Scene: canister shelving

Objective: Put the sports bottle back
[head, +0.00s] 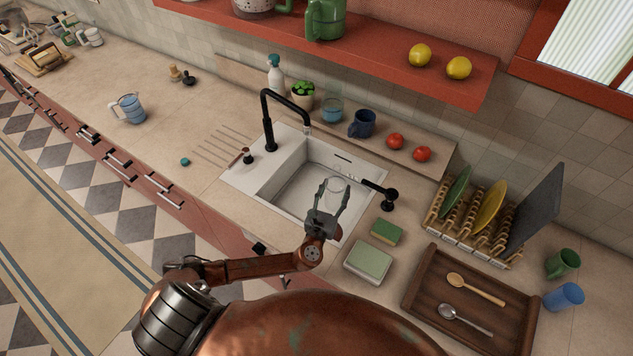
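I cannot pick out the sports bottle for certain. A pale bottle with a teal top (275,76) stands upright at the back of the counter, left of the plant and behind the faucet. My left gripper (335,194) is over the front right of the sink, with its fingers spread and pointing away from me. A clear, glass-like vessel (336,186) shows between the fingertips. I cannot tell whether the fingers grip it or it stands in the sink beyond them. My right gripper is not in view.
The white sink (240,177) has a black faucet (266,122). Right of it are sponges (386,232), a dish rack (466,243) and a brown tray (420,286). A red shelf (380,62) overhangs the back. The counter left of the sink has free room around a blue-filled jug (130,108).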

